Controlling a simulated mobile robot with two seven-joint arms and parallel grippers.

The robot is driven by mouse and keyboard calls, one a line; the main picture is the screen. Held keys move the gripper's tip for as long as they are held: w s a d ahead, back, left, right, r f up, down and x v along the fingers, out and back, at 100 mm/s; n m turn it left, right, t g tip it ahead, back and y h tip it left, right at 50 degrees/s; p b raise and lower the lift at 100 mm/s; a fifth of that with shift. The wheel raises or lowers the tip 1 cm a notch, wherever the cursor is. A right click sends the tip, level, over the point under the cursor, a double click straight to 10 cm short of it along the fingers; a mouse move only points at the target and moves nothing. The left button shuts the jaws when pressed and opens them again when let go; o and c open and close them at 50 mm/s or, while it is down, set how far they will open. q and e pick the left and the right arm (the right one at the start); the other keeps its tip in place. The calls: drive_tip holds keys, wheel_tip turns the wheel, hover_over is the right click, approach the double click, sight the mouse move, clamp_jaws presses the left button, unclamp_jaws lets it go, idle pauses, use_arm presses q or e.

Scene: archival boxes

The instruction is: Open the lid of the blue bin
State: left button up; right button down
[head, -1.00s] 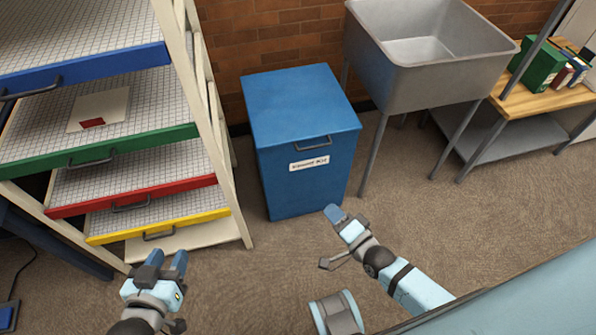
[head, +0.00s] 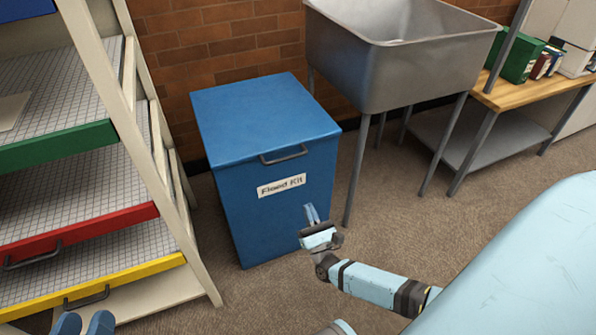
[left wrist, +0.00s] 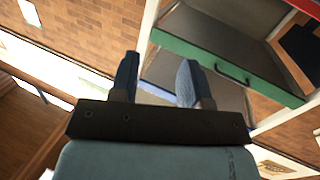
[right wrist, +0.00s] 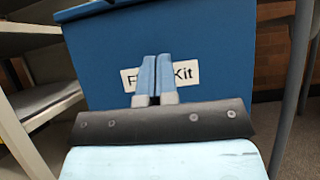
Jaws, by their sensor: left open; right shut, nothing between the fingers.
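The blue bin (head: 290,195) stands on the floor against the brick wall, with its flat lid (head: 262,115) closed. A dark handle (head: 284,155) sits at the lid's front edge, above a white "Flood Kit" label (head: 281,186). My right gripper (head: 311,212) is shut and empty in front of the bin, below and right of the handle. In the right wrist view its fingers (right wrist: 155,75) point at the bin front (right wrist: 235,60) over the label. My left gripper (head: 85,322) is open at the lower left edge, by the drawer rack; its fingers also show in the left wrist view (left wrist: 158,80).
A rack with green, red (head: 80,232) and yellow-fronted shelves stands left of the bin. A grey metal sink (head: 395,70) on legs stands close at its right. A wooden bench (head: 520,92) holds books farther right. Carpet in front is free.

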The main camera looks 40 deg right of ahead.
use_arm(q)
drive_tip(key=shift+w+a+r+m+t+b, duration=0.15)
drive_tip(key=shift+w+a+m+t+b, duration=0.2)
drive_tip(key=shift+w+m+b, duration=0.5)
use_arm(e)
drive_tip(key=s+r+x, duration=0.1)
drive_tip(key=r+x, duration=0.1)
drive_tip(key=x, duration=1)
drive_tip(key=shift+s+a+r, duration=0.2)
drive_tip(key=shift+s+r, duration=0.05)
use_arm(q)
drive_tip(key=shift+s+r, duration=0.1)
drive_tip(key=shift+s, duration=0.2)
use_arm(e)
drive_tip(key=shift+r, duration=0.1)
